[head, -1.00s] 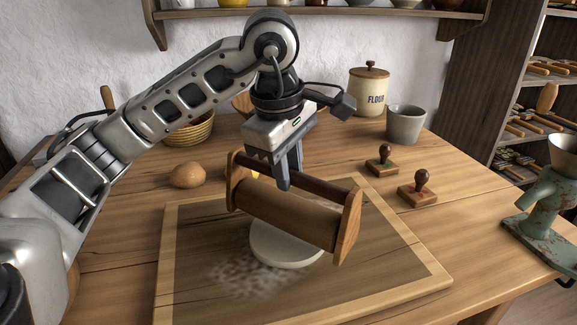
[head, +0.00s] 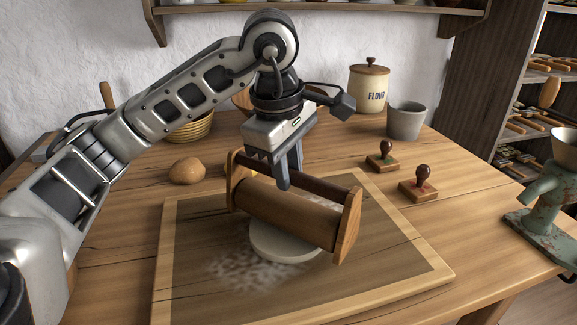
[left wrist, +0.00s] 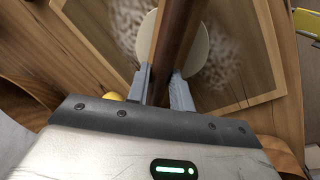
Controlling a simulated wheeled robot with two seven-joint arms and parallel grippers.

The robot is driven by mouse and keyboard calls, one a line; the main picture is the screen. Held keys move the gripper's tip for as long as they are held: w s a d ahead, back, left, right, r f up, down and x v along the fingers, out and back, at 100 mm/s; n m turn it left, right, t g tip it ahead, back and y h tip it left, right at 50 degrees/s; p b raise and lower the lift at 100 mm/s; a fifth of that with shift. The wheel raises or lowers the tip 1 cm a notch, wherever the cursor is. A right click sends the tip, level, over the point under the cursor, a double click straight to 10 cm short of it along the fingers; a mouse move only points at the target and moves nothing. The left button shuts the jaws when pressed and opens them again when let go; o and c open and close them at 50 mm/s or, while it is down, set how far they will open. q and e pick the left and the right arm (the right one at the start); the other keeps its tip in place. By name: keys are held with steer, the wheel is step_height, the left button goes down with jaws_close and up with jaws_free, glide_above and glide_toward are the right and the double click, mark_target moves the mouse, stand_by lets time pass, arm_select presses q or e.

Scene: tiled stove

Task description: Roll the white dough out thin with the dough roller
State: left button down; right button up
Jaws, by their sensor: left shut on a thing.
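The white dough (head: 284,248) is a round, flat disc on the framed wooden board (head: 400,288). The dough roller (head: 290,213) has a wide wooden cylinder between two end plates and a dark bar on top. It lies over the dough and hides its back part; I cannot tell whether it touches the dough. My left gripper (head: 286,186) is shut on the roller's dark top bar. In the left wrist view the bar (left wrist: 178,40) runs between the two fingers, with dough (left wrist: 200,50) showing on both sides. My right gripper is not in view.
Flour dust lies on the board left of the dough. A brown round bread or potato-like thing (head: 187,171) sits behind the board. Two stamps (head: 420,186), a grey cup (head: 406,121) and a flour jar (head: 369,88) stand behind right. A green grinder (head: 545,205) stands at the right edge.

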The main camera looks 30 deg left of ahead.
arm_select(q)
steer(key=s+b, duration=0.1)
steer(key=s, duration=0.3)
steer(key=shift+s+f, duration=0.1)
steer(key=shift+s, duration=0.2)
steer(key=shift+w+d+p, duration=0.1)
steer(key=shift+w+p, duration=0.2)
steer(key=shift+w, duration=1.75)
steer(key=shift+w+p, duration=0.65)
steer(key=shift+w, duration=1.9)
steer(key=shift+s, duration=0.1)
